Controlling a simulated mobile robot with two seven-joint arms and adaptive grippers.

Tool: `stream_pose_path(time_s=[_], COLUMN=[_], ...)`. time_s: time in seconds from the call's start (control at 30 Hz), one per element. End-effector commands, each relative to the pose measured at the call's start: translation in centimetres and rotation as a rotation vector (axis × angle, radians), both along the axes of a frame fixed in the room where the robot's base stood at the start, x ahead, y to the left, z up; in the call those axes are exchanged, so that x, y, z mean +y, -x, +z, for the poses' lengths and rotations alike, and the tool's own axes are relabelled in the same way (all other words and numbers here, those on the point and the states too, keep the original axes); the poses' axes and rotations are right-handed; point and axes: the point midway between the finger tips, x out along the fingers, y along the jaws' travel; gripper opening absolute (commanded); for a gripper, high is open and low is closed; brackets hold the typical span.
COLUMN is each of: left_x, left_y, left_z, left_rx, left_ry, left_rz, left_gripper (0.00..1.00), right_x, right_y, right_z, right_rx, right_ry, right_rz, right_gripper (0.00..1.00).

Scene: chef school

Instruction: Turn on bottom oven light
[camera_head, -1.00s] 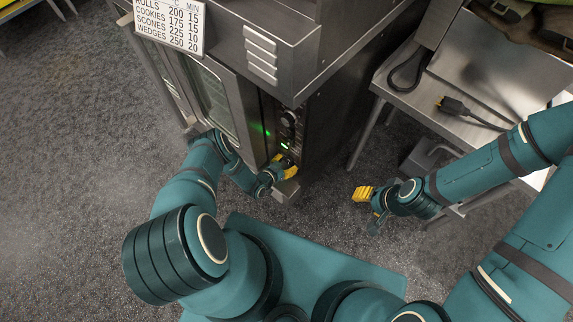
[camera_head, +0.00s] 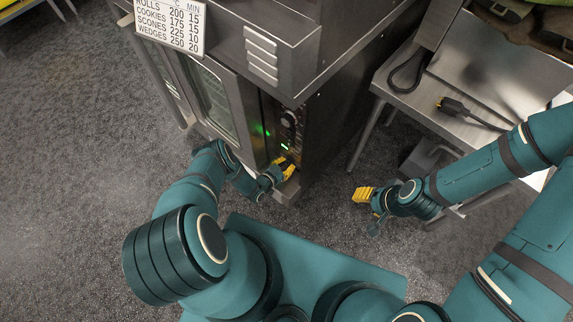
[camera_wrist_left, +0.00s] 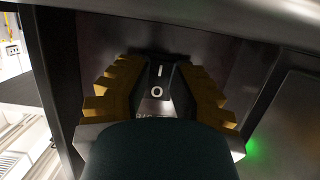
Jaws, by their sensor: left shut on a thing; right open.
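The steel oven (camera_head: 318,110) stands at the top centre of the head view, with a glass door (camera_head: 208,98) and a dark control panel (camera_head: 270,118) at its right side. My left gripper (camera_head: 286,164) is at the lower part of this panel. In the left wrist view, its yellow fingers lie on either side of a dark rocker switch (camera_wrist_left: 158,82) marked I and O, shut on it. Lettering below the switch is partly hidden by my gripper. My right gripper (camera_head: 363,194) is open and empty, above the floor right of the oven.
A round knob (camera_head: 289,119) and green lights (camera_head: 266,131) are higher on the panel. A steel table (camera_head: 425,108) with a cable and plug (camera_head: 455,106) stands to the right. A cooking chart (camera_head: 168,24) is at the top left. The carpet (camera_head: 80,150) at left is clear.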

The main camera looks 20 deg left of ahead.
Motion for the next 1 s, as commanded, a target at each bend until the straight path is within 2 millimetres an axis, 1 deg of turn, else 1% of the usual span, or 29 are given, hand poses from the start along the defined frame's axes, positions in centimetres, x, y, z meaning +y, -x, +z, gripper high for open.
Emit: stream_pose_path(time_s=[0.33, 0.37, 0.4, 0.43, 0.77, 0.87, 1.0], left_x=[0.0, 0.0, 0.0, 0.0, 0.0, 0.2, 0.8], left_y=[-0.1, -0.1, -0.1, -0.1, 0.1, 0.6, 2.2], left_z=[0.0, 0.0, 0.0, 0.0, 0.0, 0.2, 0.7], left_rx=[-0.015, -0.015, -0.015, -0.015, -0.014, -0.014, -0.013], left_ry=[0.005, 0.005, 0.005, 0.005, 0.004, 0.005, 0.006], left_rz=[0.0, 0.0, -0.001, -0.001, -0.001, -0.001, -0.001], left_gripper=[0.0, 0.35, 0.49, 0.55, 0.55, 0.55, 0.55], right_x=[0.0, 0.0, 0.0, 0.0, 0.0, 0.0, 0.0], right_y=[0.0, 0.0, 0.0, 0.0, 0.0, 0.0, 0.0], right_z=[0.0, 0.0, 0.0, 0.0, 0.0, 0.0, 0.0], right_rx=[0.0, 0.0, 0.0, 0.0, 0.0, 0.0, 0.0], right_ry=[0.0, 0.0, 0.0, 0.0, 0.0, 0.0, 0.0], right_rz=[0.0, 0.0, 0.0, 0.0, 0.0, 0.0, 0.0], right_gripper=[0.47, 0.47, 0.47, 0.47, 0.47, 0.47, 0.47])
